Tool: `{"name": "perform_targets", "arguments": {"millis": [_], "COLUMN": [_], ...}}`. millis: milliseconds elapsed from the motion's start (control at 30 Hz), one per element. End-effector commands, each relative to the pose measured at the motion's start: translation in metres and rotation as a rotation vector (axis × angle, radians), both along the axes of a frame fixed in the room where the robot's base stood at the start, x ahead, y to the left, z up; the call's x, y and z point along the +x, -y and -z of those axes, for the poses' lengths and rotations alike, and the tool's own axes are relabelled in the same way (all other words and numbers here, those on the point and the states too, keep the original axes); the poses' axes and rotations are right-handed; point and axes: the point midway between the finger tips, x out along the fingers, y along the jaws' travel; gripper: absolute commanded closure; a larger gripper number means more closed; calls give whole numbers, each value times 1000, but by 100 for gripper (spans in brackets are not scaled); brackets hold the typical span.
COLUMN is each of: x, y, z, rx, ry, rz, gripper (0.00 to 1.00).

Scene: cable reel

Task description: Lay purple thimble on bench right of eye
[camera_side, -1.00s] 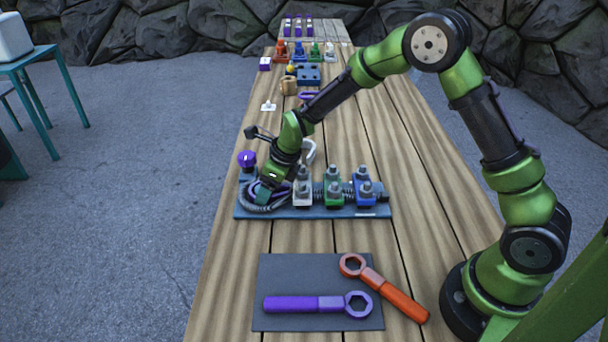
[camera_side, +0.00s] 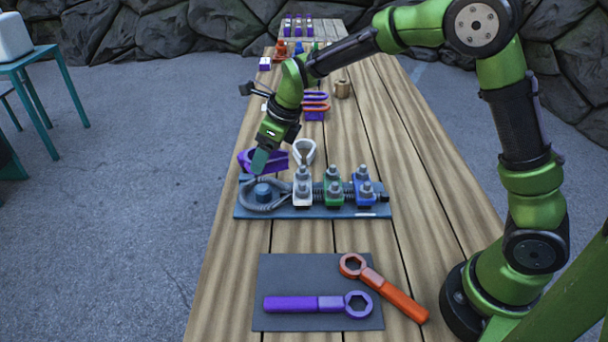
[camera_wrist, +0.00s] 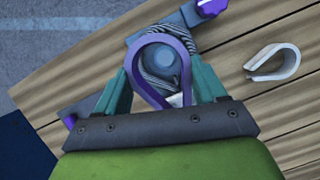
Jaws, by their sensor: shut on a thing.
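The purple thimble (camera_side: 277,161), a teardrop-shaped ring, is between the jaws of my gripper (camera_side: 262,163), above the left end of the blue board. In the wrist view the thimble (camera_wrist: 163,39) sits between the two teal fingers of my gripper (camera_wrist: 160,80), its round end away from the palm. The eye, a grey cable loop (camera_side: 246,202), lies below around a blue round post (camera_side: 263,192). In the wrist view the post (camera_wrist: 164,62) shows through the thimble's opening. The bench (camera_side: 225,270) is wooden planks.
A white thimble (camera_side: 304,149) lies behind the board (camera_side: 300,213). White, green and blue clamps (camera_side: 334,190) stand to the right of the loop. Purple and orange wrenches (camera_side: 300,304) lie on a grey mat in front. The bench is bare right of the board.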

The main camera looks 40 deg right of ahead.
Motion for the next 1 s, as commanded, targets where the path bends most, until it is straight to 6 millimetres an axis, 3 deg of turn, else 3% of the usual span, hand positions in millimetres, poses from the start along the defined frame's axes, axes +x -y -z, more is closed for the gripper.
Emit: {"name": "perform_targets", "arguments": {"millis": [167, 300, 500, 567, 667, 767, 1000], "x": [-53, -108, -175, -186, -192, -184, -134], "y": [-28, -48, -57, -57, -56, -58, -82], "z": [7, 26, 54, 60, 66, 66, 72], "rx": [1, 0, -1, 0, 0, 0, 0], "ry": [-7, -5, -5, -6, -4, -1, -3], "rz": [-72, -175, -309, -338, -366, -386, -393], "gripper": [67, 67, 67, 67, 67, 67, 67]}}
